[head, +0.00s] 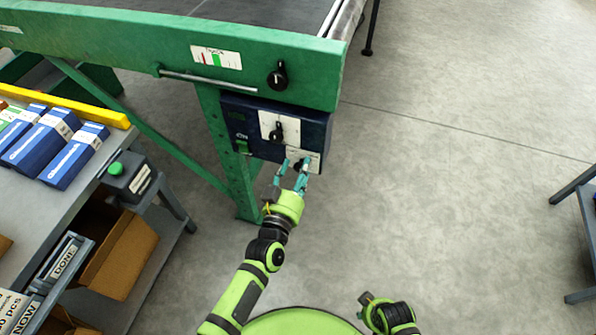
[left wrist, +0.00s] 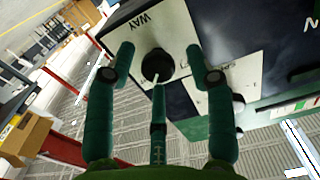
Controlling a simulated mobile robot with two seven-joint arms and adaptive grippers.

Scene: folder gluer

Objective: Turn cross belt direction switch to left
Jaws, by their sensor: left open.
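A dark blue control box (head: 238,118) hangs under the green machine frame. It carries an upper black rotary switch (head: 277,131) on a white plate and a lower one (head: 299,166) on another white plate, partly hidden by my gripper. My left gripper (head: 294,169) is open at the lower switch. In the left wrist view, a black knob (left wrist: 157,65) with a pale pointer mark sits between the open fingertips. Its plate shows the upside-down letters "WAY"; I cannot tell if the fingers touch it. My right gripper (head: 370,301) is low in the head view, its jaws unclear.
Another black knob (head: 278,76) is on the green beam (head: 130,35) above. A grey table (head: 50,195) with blue boxes (head: 78,152) and a green-button box (head: 128,178) stands at left.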

